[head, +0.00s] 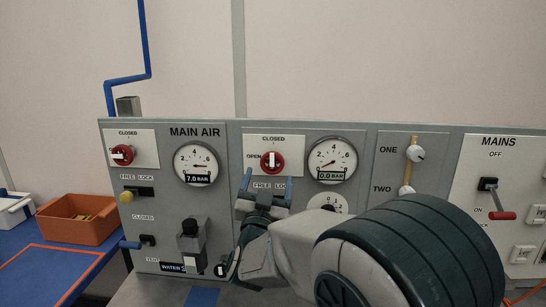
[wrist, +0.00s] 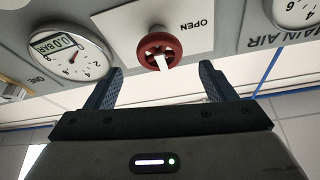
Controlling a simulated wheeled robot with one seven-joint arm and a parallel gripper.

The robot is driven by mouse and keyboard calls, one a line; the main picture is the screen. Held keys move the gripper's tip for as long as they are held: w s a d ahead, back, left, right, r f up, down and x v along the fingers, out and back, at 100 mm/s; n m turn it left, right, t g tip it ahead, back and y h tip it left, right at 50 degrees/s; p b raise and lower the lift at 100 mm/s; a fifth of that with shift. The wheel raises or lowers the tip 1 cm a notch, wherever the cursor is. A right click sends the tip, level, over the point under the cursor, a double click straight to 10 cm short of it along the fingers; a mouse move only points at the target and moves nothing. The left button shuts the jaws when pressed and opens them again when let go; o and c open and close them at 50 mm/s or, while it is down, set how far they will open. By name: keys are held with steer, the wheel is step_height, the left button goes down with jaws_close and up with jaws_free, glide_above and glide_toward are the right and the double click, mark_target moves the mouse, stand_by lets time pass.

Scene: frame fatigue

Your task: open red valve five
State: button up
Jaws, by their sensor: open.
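A red round valve (head: 271,161) sits on a white plate on the panel, with CLOSED above it and OPEN to its left. Its white bar stands upright, toward CLOSED. The gauge (head: 333,160) to its right reads 0.0 BAR. My gripper (head: 267,187) is open and empty just below this valve, fingers pointing up toward the panel. In the wrist view, which is upside down, the valve (wrist: 160,49) shows between and beyond the open fingers, not touched. A second red valve (head: 122,155) is at the left, its white bar turned toward OPEN. No number five is readable on either.
The MAIN AIR gauge (head: 196,163) reads 7.0 BAR between the valves. A ONE/TWO lever (head: 408,165) and a red-handled MAINS switch (head: 502,215) are at the right. My arm hides the lower middle.

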mark_target(272, 165)
steer(key=p+x, duration=0.2)
steer(key=x, duration=0.4)
steer(key=shift+w+r, duration=0.15)
steer(key=shift+w, duration=0.25)
steer(key=c, duration=1)
